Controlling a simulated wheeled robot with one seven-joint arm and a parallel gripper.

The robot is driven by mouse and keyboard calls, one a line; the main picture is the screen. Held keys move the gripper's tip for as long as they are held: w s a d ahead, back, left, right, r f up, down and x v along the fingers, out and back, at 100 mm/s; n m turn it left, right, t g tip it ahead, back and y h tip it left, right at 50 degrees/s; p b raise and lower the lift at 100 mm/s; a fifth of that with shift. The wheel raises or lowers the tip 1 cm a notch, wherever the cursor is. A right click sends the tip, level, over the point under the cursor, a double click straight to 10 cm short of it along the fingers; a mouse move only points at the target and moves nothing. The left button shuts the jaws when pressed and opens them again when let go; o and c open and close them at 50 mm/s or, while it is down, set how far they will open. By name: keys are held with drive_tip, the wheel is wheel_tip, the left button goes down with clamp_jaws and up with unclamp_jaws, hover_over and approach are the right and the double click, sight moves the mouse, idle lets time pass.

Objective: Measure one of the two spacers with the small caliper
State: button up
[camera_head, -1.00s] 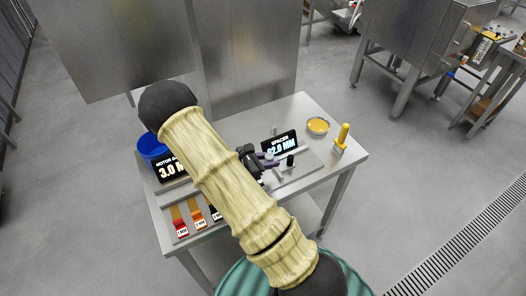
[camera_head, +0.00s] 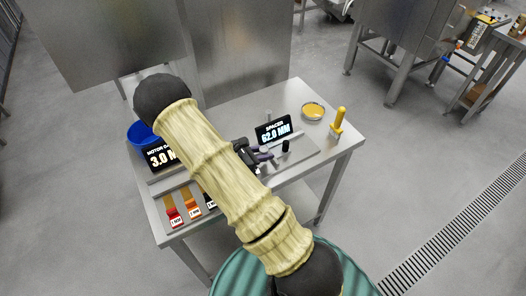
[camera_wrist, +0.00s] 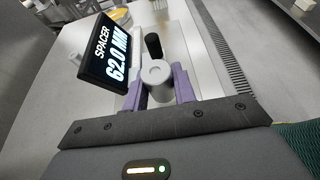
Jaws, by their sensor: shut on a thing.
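My gripper (camera_wrist: 158,90) has purple fingers, one on each side of a pale grey cylinder with a round recessed top (camera_wrist: 157,72), probably a spacer. It is shut on this cylinder, low over the steel plate. In the head view my gripper (camera_head: 262,153) is partly hidden by my arm. A black upright cylinder (camera_wrist: 153,45) stands just beyond the grey one; it also shows in the head view (camera_head: 285,146). A black display (camera_head: 273,130) behind them reads "SPACER 62.0 MM" and also shows in the wrist view (camera_wrist: 106,52). I cannot clearly make out the small caliper.
A second display (camera_head: 160,157) reads 3.0, partly hidden by my arm. Labelled strips with red and orange ends (camera_head: 182,214) lie at front left. A blue container (camera_head: 141,134), a yellow-filled dish (camera_head: 313,110) and a yellow-handled tool (camera_head: 339,121) stand on the steel table (camera_head: 245,103).

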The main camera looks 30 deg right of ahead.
sight(263, 164)
drive_tip(key=shift+w+f+b, duration=0.1)
drive_tip(key=shift+f+b, duration=0.7)
drive_tip(key=shift+f, duration=0.6)
drive_tip(key=shift+f, duration=0.2)
drive_tip(key=shift+f+b, duration=0.35)
drive_tip(key=shift+b, duration=0.05)
drive_tip(key=o, duration=1.1)
drive_tip(key=shift+a, duration=0.1)
